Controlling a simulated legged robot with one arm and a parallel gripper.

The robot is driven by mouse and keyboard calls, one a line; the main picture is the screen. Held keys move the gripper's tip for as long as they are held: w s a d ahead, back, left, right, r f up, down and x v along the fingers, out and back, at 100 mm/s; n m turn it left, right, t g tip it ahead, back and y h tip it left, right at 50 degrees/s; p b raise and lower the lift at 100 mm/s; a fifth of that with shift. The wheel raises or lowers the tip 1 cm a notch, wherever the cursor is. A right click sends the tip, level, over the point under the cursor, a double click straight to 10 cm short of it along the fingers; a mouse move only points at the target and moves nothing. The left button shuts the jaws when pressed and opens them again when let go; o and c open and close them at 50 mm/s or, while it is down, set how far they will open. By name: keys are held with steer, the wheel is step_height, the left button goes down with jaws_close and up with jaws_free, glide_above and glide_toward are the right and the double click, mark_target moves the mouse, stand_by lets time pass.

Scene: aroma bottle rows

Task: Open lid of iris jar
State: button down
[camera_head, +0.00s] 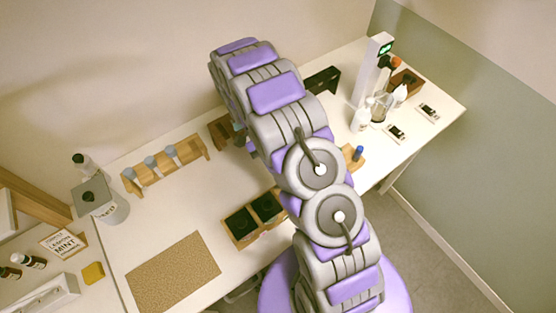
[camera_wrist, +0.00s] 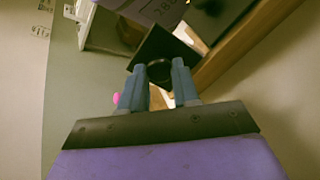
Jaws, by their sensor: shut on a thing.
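In the wrist view my gripper (camera_wrist: 168,72) is shut on the round black knob (camera_wrist: 159,74) of a dark square lid (camera_wrist: 160,48). The knob sits between the two blue-grey fingers.
A wooden rack of grey-topped bottles (camera_head: 165,166) stands left of my arm. The table's middle is clear.

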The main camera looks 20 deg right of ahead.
steer(key=shift+w+g, duration=0.2)
steer(key=shift+g, duration=0.1)
stand_by(0.4)
steer(key=c, duration=0.8)
jaws_free()
steer(key=shift+a, duration=0.2)
steer(key=s+r, duration=0.2)
steer(key=s, duration=0.6)
steer(key=s+r+p, duration=0.1)
steer(key=s+r, duration=0.1)
steer(key=s, duration=0.6)
steer(key=shift+d+r, duration=0.15)
steer(key=shift+r, duration=0.25)
